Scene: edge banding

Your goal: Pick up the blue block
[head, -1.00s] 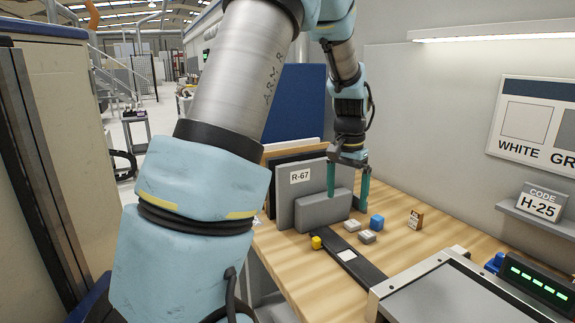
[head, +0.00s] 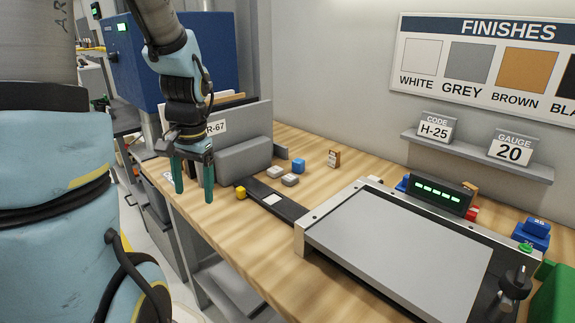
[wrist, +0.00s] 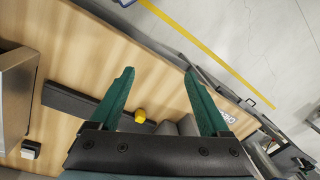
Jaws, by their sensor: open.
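A small blue block (head: 298,166) sits on the wooden bench in the head view, behind two small pale grey blocks and left of a small brown tag. My gripper (head: 194,195) is open and empty, pointing down near the bench's left front edge, left of and apart from the blue block. In the wrist view my gripper (wrist: 158,73) shows its two green fingers spread with nothing between them. The blue block cannot be made out in the wrist view.
A grey block (head: 244,158) stands before the R-67 panel, near my gripper. A yellow block (head: 240,192) also shows in the wrist view (wrist: 140,116). A dark strip (head: 285,206) leads to a grey-topped machine (head: 400,245). Bare wood lies along the front.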

